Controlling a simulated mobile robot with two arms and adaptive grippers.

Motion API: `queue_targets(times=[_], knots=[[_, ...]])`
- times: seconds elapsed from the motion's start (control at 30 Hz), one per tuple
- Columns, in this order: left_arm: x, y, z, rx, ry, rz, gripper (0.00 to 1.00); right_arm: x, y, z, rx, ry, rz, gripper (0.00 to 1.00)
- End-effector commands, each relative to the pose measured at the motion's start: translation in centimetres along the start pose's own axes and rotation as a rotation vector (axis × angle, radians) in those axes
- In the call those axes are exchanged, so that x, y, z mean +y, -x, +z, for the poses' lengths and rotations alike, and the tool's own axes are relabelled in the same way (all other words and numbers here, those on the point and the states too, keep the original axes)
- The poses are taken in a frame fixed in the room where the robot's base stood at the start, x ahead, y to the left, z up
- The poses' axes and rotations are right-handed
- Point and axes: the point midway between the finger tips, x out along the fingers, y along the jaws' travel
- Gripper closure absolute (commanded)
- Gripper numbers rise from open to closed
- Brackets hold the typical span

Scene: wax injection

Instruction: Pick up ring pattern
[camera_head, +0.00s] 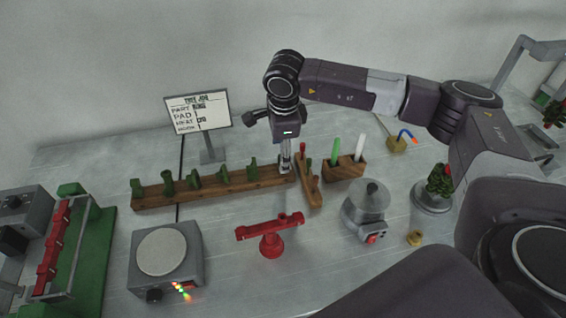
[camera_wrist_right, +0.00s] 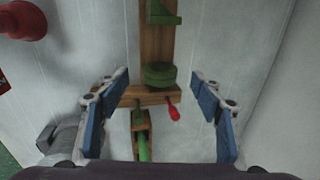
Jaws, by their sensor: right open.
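Several green patterns stand in a row on a long wooden rail (camera_head: 215,193) in the head view. In the right wrist view a round green pattern (camera_wrist_right: 159,75) sits at the near end of the rail (camera_wrist_right: 156,42); I take it for the ring pattern, though its hole cannot be made out. Another green pattern (camera_wrist_right: 164,14) sits farther along. My right gripper (camera_head: 287,162) points down over the right end of the rail, hiding that end in the head view. Its fingers in the wrist view (camera_wrist_right: 158,88) are open and empty, one to each side of the round pattern. My left gripper is not in view.
Close to the rail's right end is a wooden tool holder (camera_head: 309,187) with a red-handled tool (camera_wrist_right: 173,111). A wooden block (camera_head: 344,169) holds green and white sticks. In front are a red stand (camera_head: 271,244), a hot plate (camera_head: 165,252) and a grey pot (camera_head: 368,203). A job card (camera_head: 197,110) stands behind.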

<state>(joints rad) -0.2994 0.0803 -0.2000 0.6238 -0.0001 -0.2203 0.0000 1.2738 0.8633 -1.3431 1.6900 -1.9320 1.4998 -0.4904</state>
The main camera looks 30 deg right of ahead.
Motion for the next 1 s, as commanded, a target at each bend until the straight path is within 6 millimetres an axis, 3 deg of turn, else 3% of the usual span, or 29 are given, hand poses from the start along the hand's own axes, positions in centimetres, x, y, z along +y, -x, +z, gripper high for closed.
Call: queue_targets(times=[0.17, 0.3, 0.6, 0.93, 1.0], knots=[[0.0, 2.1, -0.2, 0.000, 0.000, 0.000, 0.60, 0.0, -2.2, -0.3, 0.003, -0.001, 0.004, 0.40], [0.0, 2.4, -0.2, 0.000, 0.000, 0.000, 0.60, 0.0, -4.2, -0.2, 0.002, 0.000, 0.002, 0.40], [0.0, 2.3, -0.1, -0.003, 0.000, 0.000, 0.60, -0.1, -4.8, -0.2, 0.001, 0.000, -0.001, 0.41], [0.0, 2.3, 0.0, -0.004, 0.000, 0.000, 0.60, -0.1, -4.8, -0.3, 0.001, -0.001, -0.001, 0.77], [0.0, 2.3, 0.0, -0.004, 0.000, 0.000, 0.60, -0.1, -4.8, -0.3, 0.001, -0.001, -0.001, 0.79]])
